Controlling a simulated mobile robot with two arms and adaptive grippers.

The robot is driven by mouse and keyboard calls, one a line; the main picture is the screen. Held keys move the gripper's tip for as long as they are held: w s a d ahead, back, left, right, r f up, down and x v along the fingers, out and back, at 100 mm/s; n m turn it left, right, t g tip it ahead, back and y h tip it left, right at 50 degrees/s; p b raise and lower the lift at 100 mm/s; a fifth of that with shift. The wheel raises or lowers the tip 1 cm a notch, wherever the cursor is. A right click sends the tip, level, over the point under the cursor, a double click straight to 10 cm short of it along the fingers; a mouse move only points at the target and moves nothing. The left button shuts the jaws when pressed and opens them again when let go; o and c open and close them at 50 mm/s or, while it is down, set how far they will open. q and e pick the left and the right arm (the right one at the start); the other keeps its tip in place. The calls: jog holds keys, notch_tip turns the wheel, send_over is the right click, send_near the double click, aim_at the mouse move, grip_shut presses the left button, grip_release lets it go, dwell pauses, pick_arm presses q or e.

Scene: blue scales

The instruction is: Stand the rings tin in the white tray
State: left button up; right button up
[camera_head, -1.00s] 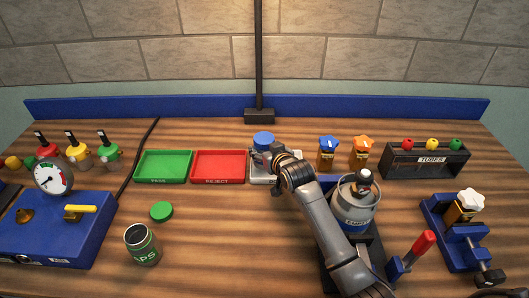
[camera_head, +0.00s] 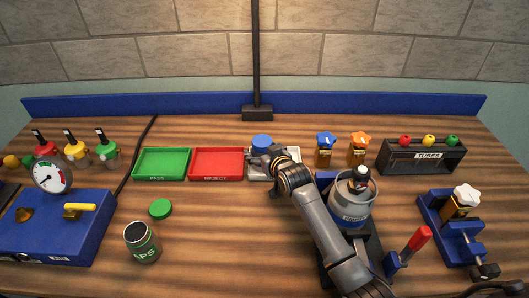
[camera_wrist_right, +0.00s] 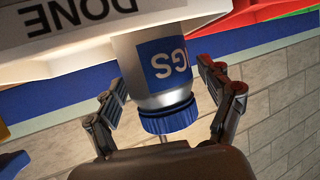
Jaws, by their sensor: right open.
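The rings tin has a blue lid (camera_head: 262,141) and a grey body with a blue label ending in "GS" (camera_wrist_right: 166,65). It stands upright at the left part of the white tray (camera_head: 292,152), which is marked "DONE" in the wrist view (camera_wrist_right: 60,50). The tray's wall hides the tin's base. My right gripper (camera_wrist_right: 163,85) is open, with one finger on each side of the tin and visible gaps. In the head view the right gripper (camera_head: 262,160) partly covers tin and tray. My left gripper is not in view.
A red tray (camera_head: 218,178) marked "REJECT" sits close on the left, with a green tray (camera_head: 162,177) beyond it. Orange jars with blue (camera_head: 326,138) and orange (camera_head: 359,136) tops stand on the right. A grey pot (camera_head: 351,208) stands beside my arm. The front middle is clear.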

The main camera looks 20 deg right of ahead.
jog(key=v, duration=1.2)
jog(key=shift+r+b, duration=0.15)
jog(key=shift+b, duration=0.25)
